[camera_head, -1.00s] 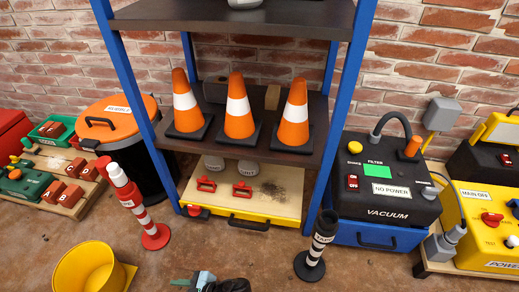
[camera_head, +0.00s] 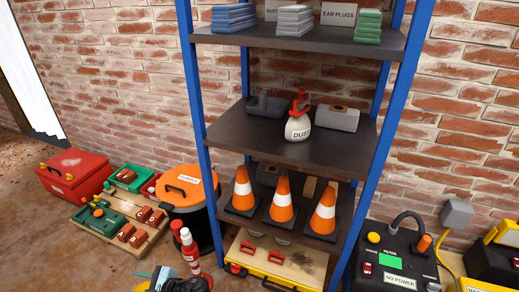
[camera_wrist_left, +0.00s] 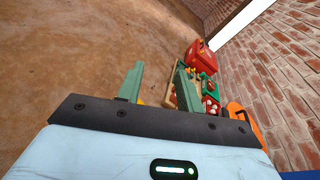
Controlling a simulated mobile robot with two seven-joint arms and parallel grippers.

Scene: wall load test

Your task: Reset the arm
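My left gripper (camera_head: 160,272) shows at the bottom edge of the head view, left of the shelf rack. In the left wrist view its two green fingers (camera_wrist_left: 158,84) stand apart with a gap between them. No object is held between them; brown floor and a bit of yellow show beyond. My right gripper is in neither view.
Left are a red toolbox (camera_head: 73,172), a wooden board (camera_head: 117,212), an orange-lidded bin (camera_head: 186,188) and a red-white post (camera_head: 191,252).

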